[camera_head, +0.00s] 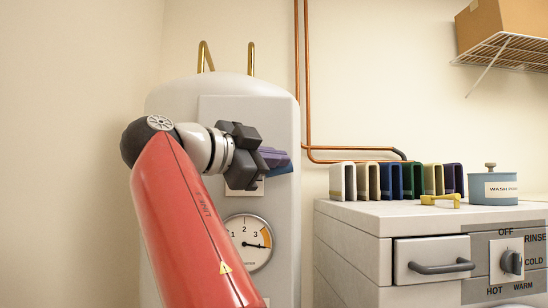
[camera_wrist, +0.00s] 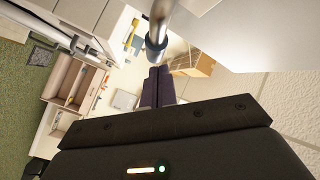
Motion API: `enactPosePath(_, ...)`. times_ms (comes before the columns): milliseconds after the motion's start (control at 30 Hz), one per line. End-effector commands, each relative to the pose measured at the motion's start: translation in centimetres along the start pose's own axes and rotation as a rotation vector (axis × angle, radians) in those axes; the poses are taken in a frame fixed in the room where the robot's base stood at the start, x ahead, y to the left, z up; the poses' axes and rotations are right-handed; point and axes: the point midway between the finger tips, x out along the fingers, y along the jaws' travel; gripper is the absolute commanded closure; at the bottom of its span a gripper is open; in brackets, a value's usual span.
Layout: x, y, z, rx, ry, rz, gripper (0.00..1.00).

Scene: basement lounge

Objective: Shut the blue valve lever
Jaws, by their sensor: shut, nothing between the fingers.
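The blue valve lever (camera_head: 281,169) shows only as a small blue piece just beside and below my fingertips, in front of the white tank (camera_head: 222,86). The rest of it is hidden behind my gripper, so its angle cannot be told. My gripper (camera_head: 275,157) has its purple fingers shut with nothing between them, pointing right. In the wrist view my gripper (camera_wrist: 159,76) also has its fingers together, close to a metal pipe (camera_wrist: 158,28). I cannot tell whether the fingers touch the lever.
A round gauge (camera_head: 248,242) is on the tank below my gripper. Copper pipes (camera_head: 307,80) run up the wall. A grey cabinet (camera_head: 350,260) at right bears several coloured upright pieces, a yellow piece (camera_head: 440,200) and a blue pot (camera_head: 493,188).

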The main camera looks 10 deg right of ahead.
Motion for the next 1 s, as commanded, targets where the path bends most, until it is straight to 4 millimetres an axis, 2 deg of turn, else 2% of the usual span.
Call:
enactPosePath(167,-1.6,-0.1,0.0,0.0,-0.003,-0.002,1.0)
enactPosePath(400,-5.7,-0.1,0.0,-0.001,-0.002,-0.003,1.0)
enactPosePath(500,-7.0,-0.1,0.0,-0.001,-0.002,-0.002,1.0)
enactPosePath(667,-7.8,0.0,0.0,0.0,0.0,0.0,1.0)
enactPosePath(1000,-7.8,0.0,0.0,0.0,0.0,0.0,1.0)
